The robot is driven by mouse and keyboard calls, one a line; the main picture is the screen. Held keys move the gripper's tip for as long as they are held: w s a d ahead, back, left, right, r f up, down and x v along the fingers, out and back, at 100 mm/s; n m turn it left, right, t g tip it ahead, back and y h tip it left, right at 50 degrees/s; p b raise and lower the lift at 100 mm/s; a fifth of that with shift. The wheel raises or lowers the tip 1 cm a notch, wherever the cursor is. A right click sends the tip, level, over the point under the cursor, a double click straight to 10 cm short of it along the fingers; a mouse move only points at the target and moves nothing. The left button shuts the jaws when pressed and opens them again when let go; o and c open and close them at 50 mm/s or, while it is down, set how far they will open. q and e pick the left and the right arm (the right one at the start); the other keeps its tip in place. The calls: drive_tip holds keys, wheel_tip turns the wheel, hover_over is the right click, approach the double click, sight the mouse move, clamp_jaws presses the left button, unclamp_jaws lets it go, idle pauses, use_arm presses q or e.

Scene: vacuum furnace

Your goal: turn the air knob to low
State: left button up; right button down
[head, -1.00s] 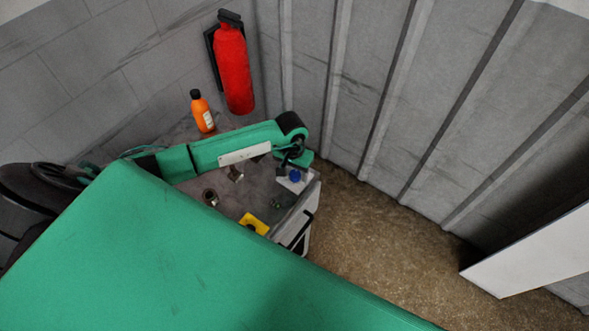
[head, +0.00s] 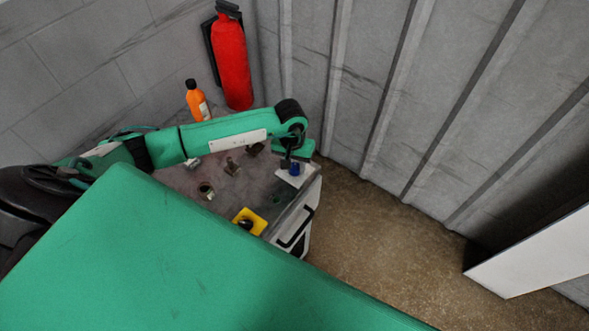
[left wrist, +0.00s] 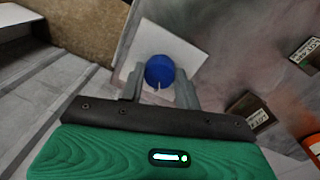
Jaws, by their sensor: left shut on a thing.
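The air knob, a round blue knob (head: 294,169), sits on a white square plate (head: 283,178) near the right corner of the grey worktop. In the left wrist view the blue knob (left wrist: 160,70) lies between my two fingertips, with a small pale mark on its edge facing my gripper. The white plate (left wrist: 128,64) shows around it. My left gripper (left wrist: 159,88) is shut on the knob. In the head view my left gripper (head: 287,162) comes down at the knob and is partly hidden by its own wrist. My right gripper is not in view.
A yellow plate with a dark button (head: 258,226) and several small fittings stand on the worktop (head: 180,182). An orange bottle (head: 195,98) and a red extinguisher (head: 232,65) are behind my left arm.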

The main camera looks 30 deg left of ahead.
use_arm(q)
drive_tip(key=n+b, duration=0.4)
drive_tip(key=b, duration=0.2)
drive_tip(key=n+b, duration=0.5)
drive_tip(key=shift+f+t+b, duration=0.2)
drive_tip(key=shift+t+b, duration=0.1)
drive_tip(key=shift+b, duration=0.1)
drive_tip(key=n+b, duration=0.2)
drive_tip(key=shift+r+n, duration=0.1)
drive_tip(key=shift+n, duration=0.2)
drive_tip(key=shift+r+n+b, duration=0.1)
drive_tip(key=shift+n+b, duration=0.25)
drive_tip(key=shift+n, duration=0.05)
drive_tip(key=o, duration=1)
